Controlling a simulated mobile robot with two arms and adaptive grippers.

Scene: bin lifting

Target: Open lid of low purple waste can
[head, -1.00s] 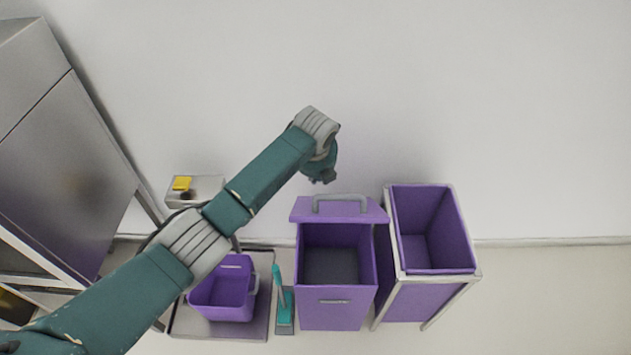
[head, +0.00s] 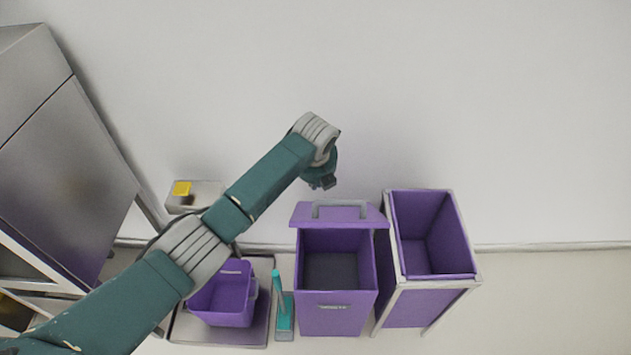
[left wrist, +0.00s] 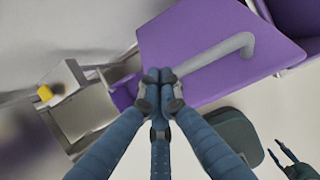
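The low purple waste can (head: 337,312) stands on the floor at centre, its dark inside showing. Its purple lid (head: 298,213) is raised at the wall side, with a grey bar handle (head: 340,204) on it. My left gripper (head: 326,185) is just above the lid's handle in the head view, with a small gap there. In the left wrist view my left gripper (left wrist: 160,80) has its fingertips together beside one end of the handle (left wrist: 215,54), with nothing seen between them. My right gripper (left wrist: 292,160) shows at the lower right edge, its fingers spread and empty.
A taller purple bin in a metal frame (head: 474,283) stands right of the can. To the left are a teal dustpan (head: 284,312), a purple bucket (head: 225,300) on a grey trolley (head: 262,330), and a steel cabinet (head: 65,170). Floor at right is clear.

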